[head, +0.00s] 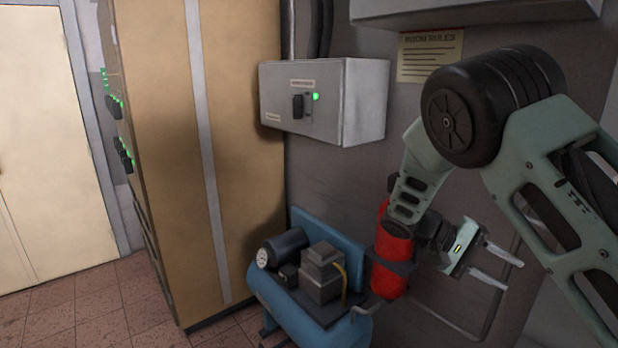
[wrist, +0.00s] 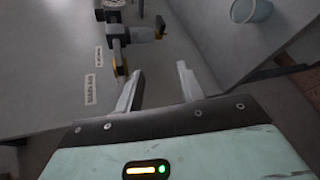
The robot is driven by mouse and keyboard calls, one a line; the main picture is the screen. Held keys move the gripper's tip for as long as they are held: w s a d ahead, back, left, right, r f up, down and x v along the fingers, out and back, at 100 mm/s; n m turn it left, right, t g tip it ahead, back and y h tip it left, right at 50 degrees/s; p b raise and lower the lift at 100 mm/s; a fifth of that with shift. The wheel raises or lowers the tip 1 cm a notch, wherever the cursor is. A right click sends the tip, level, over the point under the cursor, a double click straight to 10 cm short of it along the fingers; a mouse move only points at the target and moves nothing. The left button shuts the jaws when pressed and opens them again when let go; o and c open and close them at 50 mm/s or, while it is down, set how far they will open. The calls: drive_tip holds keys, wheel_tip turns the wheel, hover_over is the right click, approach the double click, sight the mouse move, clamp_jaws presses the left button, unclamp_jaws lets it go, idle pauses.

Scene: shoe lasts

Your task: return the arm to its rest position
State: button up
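My arm (head: 545,170) reaches in from the right of the head view, bent at a large black joint. My gripper (head: 498,268) hangs at the lower right and points to the right. Its two fingers are apart, with nothing between them. In the wrist view my gripper (wrist: 158,88) also shows two spread, empty fingers. No shoe last can be made out in either view.
A red cylinder (head: 390,262) and a blue compressor (head: 325,318) stand behind my gripper. A grey switch box (head: 320,100) hangs on the wall beside a tall tan cabinet (head: 200,140). The wrist view shows a grey surface with a clamp-like tool (wrist: 120,40) and a bucket (wrist: 250,10).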

drive_tip(key=s+a+f+n+t+y+b, duration=0.2)
drive_tip(key=s+a+n+y, duration=0.3)
drive_tip(key=s+a, duration=0.6)
drive_tip(key=s+a+f+n+t+y+b, duration=0.1)
drive_tip(key=s+a+n+t+y+b, duration=0.2)
drive_tip(key=s+a, duration=0.9)
drive_tip(key=a+n+t+y, duration=0.1)
drive_tip(key=n+t+y, duration=0.1)
drive_tip(key=n+y, duration=0.1)
drive_tip(key=shift+s+a+f+t+y, duration=0.2)
drive_tip(key=shift+s+f+t+y, duration=0.15)
drive_tip(key=shift+y, duration=0.55)
